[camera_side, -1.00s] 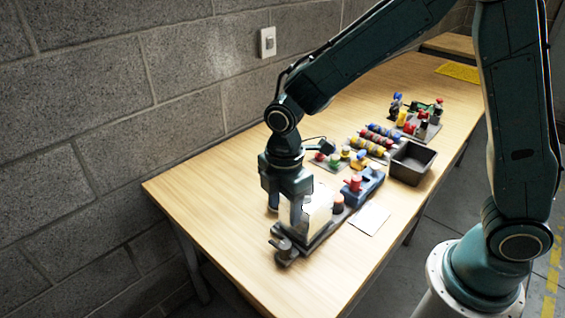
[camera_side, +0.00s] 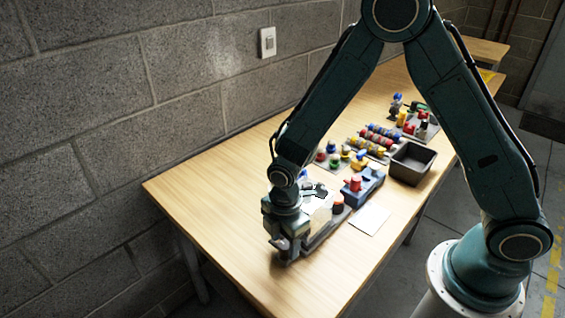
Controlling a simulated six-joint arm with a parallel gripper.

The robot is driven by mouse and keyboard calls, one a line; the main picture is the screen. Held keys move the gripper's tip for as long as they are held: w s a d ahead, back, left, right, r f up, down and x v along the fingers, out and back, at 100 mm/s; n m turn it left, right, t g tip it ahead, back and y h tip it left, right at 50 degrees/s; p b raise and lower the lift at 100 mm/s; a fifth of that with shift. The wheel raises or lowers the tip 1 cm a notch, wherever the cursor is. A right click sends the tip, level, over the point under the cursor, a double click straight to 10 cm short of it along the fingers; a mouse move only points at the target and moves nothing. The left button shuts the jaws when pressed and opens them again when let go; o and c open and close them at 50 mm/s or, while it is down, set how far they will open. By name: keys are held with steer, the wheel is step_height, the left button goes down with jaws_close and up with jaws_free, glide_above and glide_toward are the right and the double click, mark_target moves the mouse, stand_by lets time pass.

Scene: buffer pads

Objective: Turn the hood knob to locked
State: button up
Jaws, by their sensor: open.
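A pale, partly clear hood (camera_side: 321,209) stands on a long dark base (camera_side: 326,231) at the near left part of the table. The hood knob is at the base's near left end, and my gripper mostly covers it. My gripper (camera_side: 283,243) points down at that end, with its jaws open at or just above the knob. I cannot tell whether the fingers touch the knob or which way it is turned. My gripper and wrist hide the left part of the hood.
A white card (camera_side: 370,219), a dark open bin (camera_side: 412,162) and racks of coloured parts (camera_side: 375,139) lie farther back. The table's near left is clear.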

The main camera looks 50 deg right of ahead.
steer(key=shift+f, duration=0.15)
steer(key=c, duration=1)
steer(key=shift+o, duration=0.2)
steer(key=shift+m, duration=2.3)
steer(key=o, duration=1)
steer(key=shift+c, duration=0.2)
